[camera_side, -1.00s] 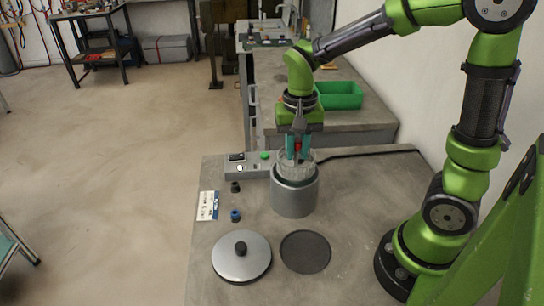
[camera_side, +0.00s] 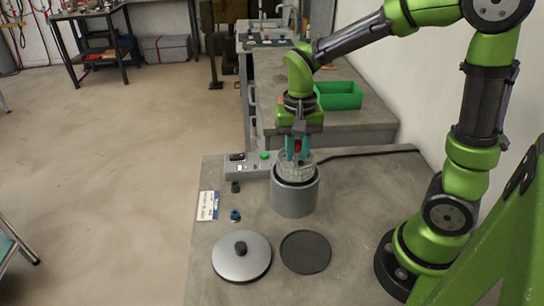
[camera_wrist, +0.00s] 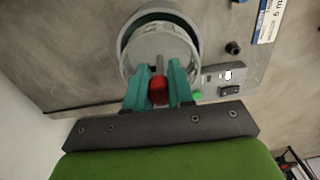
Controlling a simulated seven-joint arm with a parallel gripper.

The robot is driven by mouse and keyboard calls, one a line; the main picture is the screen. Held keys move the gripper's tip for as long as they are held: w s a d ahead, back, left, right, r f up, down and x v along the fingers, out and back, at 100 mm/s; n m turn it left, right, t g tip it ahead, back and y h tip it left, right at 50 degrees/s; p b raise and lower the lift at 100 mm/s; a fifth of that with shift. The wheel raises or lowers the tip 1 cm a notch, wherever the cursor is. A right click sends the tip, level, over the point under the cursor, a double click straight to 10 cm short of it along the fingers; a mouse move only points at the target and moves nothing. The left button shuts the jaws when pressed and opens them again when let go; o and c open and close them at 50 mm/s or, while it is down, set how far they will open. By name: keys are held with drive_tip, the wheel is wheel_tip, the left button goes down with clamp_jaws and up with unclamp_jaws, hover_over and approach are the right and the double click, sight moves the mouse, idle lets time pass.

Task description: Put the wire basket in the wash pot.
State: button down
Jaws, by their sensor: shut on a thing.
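The wash pot (camera_side: 295,197) is a grey cylinder standing on the table; its dark inner rim also shows in the wrist view (camera_wrist: 196,30). The wire basket (camera_side: 309,166) is a pale round mesh at the pot's mouth, with its upper part above the rim; in the wrist view the basket (camera_wrist: 150,42) lies within the pot's ring, slightly off its middle. My gripper (camera_side: 297,154) is above the pot, its teal fingers shut on the basket's red grip (camera_wrist: 158,90). How deep the basket sits is hidden by the pot wall.
A silver lid (camera_side: 258,262) with a black knob and a dark round disc (camera_side: 306,252) lie in front of the pot. A control box (camera_side: 246,170) with a green button stands behind left. Small black and blue knobs (camera_side: 235,215) and a label card (camera_side: 208,205) lie left.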

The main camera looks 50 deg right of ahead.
drive_tip(key=shift+f, duration=4.75)
drive_tip(key=c, duration=0.9)
unclamp_jaws()
drive_tip(key=c, duration=0.3)
drive_tip(key=shift+r, duration=0.15)
drive_tip(key=shift+r, duration=0.6)
